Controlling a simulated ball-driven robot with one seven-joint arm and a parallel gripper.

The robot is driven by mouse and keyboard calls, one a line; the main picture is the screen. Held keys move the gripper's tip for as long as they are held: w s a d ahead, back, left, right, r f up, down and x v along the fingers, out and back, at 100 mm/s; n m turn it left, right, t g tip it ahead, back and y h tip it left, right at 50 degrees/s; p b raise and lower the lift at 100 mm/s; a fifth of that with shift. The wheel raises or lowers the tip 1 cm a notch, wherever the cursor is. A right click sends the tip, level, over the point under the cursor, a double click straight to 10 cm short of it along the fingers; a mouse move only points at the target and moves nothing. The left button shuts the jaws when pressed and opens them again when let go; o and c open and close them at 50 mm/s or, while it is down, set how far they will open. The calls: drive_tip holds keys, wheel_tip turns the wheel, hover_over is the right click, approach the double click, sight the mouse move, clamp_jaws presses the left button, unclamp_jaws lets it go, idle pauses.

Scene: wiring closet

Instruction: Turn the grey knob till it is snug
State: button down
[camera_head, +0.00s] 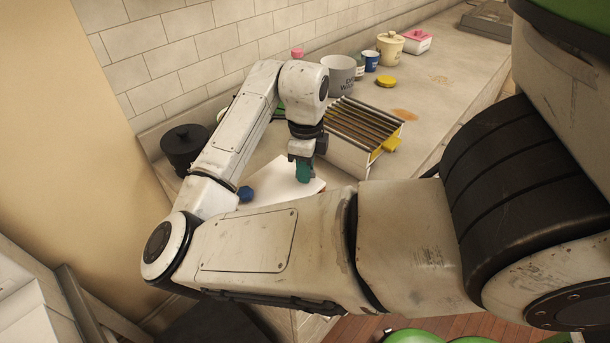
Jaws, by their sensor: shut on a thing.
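My gripper (302,160) points down over a white flat panel (268,178) on the counter. It is shut on a small teal piece (303,173), which shows just below the dark fingers. I cannot tell whether the teal piece touches the panel. I cannot make out a grey knob; my gripper and my forearm cover part of the panel. A small blue knob-like piece (245,194) sits at the panel's left edge.
A slatted rack (352,122) with yellow parts stands close right of my gripper. A black lidded pot (184,146) stands at left, near the tiled wall. A grey mug (340,74), blue cup (371,61), yellow lid (386,82) and cream canister (390,48) stand farther back.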

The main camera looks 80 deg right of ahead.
drive_tip(key=shift+f+m, duration=0.15)
drive_tip(key=shift+m, duration=0.55)
drive_tip(key=c, duration=1.4)
unclamp_jaws()
drive_tip(key=shift+m+b, duration=0.3)
drive_tip(key=shift+m, duration=0.1)
drive_tip(key=shift+o, duration=1.4)
drive_tip(key=shift+r, duration=0.2)
wheel_tip(320, 180, up, 6)
drive_tip(key=p, duration=0.5)
